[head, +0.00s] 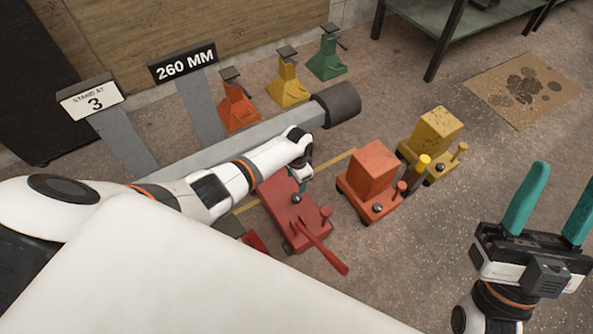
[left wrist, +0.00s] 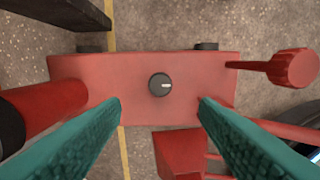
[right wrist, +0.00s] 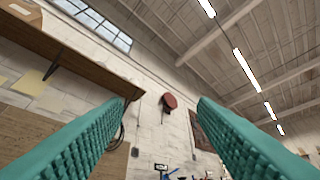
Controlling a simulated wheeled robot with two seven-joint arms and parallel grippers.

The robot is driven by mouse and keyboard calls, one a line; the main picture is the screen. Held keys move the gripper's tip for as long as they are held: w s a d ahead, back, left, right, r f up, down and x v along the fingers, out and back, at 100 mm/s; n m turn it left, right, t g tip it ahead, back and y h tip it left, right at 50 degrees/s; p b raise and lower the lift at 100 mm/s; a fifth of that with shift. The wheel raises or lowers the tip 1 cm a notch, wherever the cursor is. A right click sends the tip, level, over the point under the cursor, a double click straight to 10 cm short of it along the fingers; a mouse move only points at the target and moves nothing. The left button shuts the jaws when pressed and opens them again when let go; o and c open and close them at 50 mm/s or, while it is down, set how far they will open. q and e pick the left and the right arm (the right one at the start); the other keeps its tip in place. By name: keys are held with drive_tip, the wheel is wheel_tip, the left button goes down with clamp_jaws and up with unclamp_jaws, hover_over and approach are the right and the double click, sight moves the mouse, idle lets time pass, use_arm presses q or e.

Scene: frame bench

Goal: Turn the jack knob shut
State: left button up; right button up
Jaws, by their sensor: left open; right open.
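The red jack (head: 287,211) stands on the floor in the middle of the head view. Its dark round knob (left wrist: 160,85) with a white mark pointing right shows in the left wrist view, on top of the red body (left wrist: 90,72). My left gripper (head: 304,184) is above the jack, pointing down. In the left wrist view its open teal fingers (left wrist: 160,104) lie either side of the knob's line, with the knob a little beyond the tips and untouched. My right gripper (head: 562,182) is open and empty at the right, pointing up.
An orange jack (head: 372,172) and a yellow jack (head: 436,138) stand right of the red one. Orange (head: 238,107), yellow (head: 289,88) and green (head: 327,62) stands are behind. A grey beam (head: 255,136) lies beyond my left arm. The red jack's handle (head: 325,250) sticks out forward.

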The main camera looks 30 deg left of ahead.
drive_tip(key=shift+w+a+f+g+h+p, duration=0.1)
drive_tip(key=shift+w+f+g+h+p, duration=0.2)
drive_tip(key=shift+w+f+g, duration=0.4)
drive_tip(key=shift+w+a+f+g+h+p, duration=0.1)
drive_tip(key=shift+w+f+g+h, duration=0.3)
drive_tip(key=shift+w+g, duration=0.35)
